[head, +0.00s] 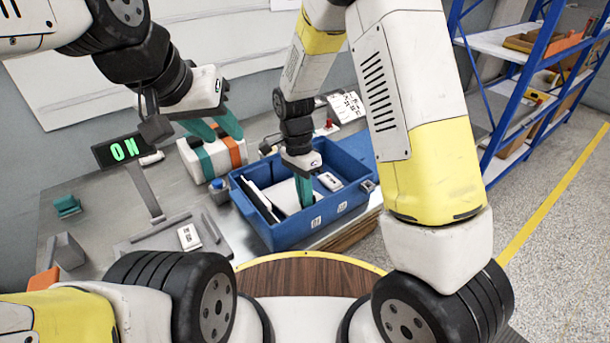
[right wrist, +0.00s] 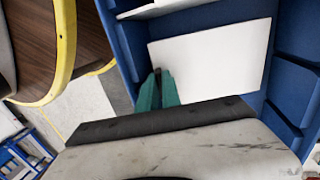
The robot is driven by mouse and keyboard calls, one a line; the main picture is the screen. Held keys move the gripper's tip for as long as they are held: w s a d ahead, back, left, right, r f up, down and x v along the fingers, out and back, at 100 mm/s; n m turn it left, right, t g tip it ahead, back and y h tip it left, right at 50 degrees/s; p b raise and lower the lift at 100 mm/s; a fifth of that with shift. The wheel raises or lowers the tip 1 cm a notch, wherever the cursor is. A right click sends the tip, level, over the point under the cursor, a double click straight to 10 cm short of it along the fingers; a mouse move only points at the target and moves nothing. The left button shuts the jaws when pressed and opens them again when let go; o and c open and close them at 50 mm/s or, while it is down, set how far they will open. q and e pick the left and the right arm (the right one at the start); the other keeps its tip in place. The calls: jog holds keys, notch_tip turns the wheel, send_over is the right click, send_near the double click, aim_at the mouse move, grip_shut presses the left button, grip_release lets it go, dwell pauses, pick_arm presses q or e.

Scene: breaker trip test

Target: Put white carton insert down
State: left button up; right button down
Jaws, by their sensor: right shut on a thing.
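My right gripper (head: 304,192) reaches down into the blue bin (head: 284,236), its teal fingers close together. In the right wrist view, the fingers (right wrist: 157,90) are shut on the white carton insert (right wrist: 215,58) near its lower left corner. The insert is a flat white panel lying within the bin's blue walls (right wrist: 297,92). Whether it rests on the bin floor I cannot tell.
A lit "ON" display (head: 124,151) stands on the bench at left. A small white device (head: 328,181) is in the bin's right part. A blue button (head: 218,187) sits just left of the bin. A blue shelf rack (head: 525,80) stands at right.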

jog(key=c, duration=1.8)
grip_release()
jog(key=shift+f, duration=0.1)
jog(key=v, duration=1.2)
jog(key=shift+s+d+r+n+t+y, duration=0.55)
jog(key=shift+s+d+r+n+t, duration=1.15)
jog(key=shift+s+d+r, duration=0.85)
jog(key=shift+s+d+r+n+t+y, duration=0.6)
jog(key=shift+s+d+r+n+t, duration=0.65)
jog(key=shift+s+d+r+n, duration=1.25)
jog(key=shift+s+d+r+n+t+y, duration=0.55)
jog(key=shift+s+d+r+n+t, duration=0.95)
jog(key=shift+s+d+r, duration=1.05)
jog(key=shift+w+d+r, duration=0.25)
